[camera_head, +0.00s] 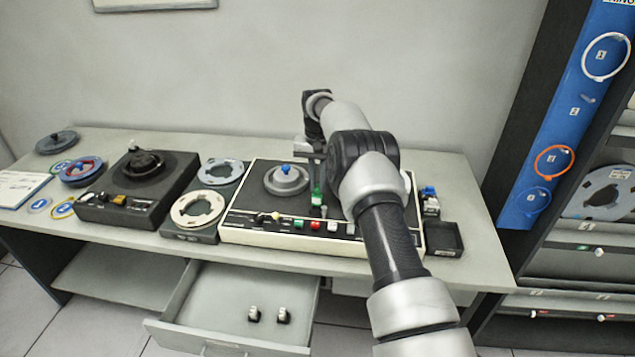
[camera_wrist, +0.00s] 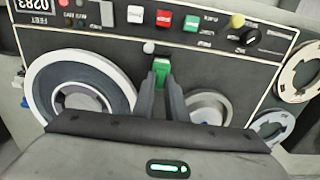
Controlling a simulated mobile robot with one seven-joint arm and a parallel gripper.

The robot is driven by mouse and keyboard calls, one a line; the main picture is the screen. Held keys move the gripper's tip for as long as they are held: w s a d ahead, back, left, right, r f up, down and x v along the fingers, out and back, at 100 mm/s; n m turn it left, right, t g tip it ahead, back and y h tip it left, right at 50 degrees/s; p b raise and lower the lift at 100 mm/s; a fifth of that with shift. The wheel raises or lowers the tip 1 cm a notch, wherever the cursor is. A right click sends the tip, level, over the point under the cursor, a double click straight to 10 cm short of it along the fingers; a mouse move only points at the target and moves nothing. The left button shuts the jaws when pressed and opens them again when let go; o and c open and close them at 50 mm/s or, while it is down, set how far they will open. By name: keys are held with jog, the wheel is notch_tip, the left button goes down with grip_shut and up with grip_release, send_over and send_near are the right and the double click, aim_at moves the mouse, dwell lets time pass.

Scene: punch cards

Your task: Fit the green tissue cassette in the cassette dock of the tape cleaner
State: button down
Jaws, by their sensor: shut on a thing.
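The green tissue cassette (camera_head: 317,197) is small and sits low between the fingers of my gripper (camera_head: 315,183), over the middle of the cream-edged tape cleaner (camera_head: 262,236). In the wrist view, the cassette (camera_wrist: 161,67) shows green and upright between the two dark fingers (camera_wrist: 165,82). My gripper is shut on it. The cleaner's deck (camera_wrist: 222,62) lies beneath, with a reel on each side of the fingers. The cassette dock cannot be made out, and I cannot tell whether the cassette touches the deck.
A reel with a blue hub (camera_head: 285,181) stands left of my gripper. A small white knob (camera_wrist: 149,47) is close to the cassette. A dark tape deck (camera_head: 140,187) stands further left. An open drawer (camera_head: 235,300) holds two small items. My arm hides the cleaner's right part.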

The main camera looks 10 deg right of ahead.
aim_at(318, 186)
jog(key=shift+f+b, duration=0.85)
jog(key=shift+f, duration=0.85)
dwell(0.5)
jog(key=c, duration=1.7)
grip_release()
jog(key=shift+c, duration=0.8)
jog(key=shift+r, duration=0.15)
jog(key=shift+r+p, duration=2.5)
jog(key=shift+r, duration=1.4)
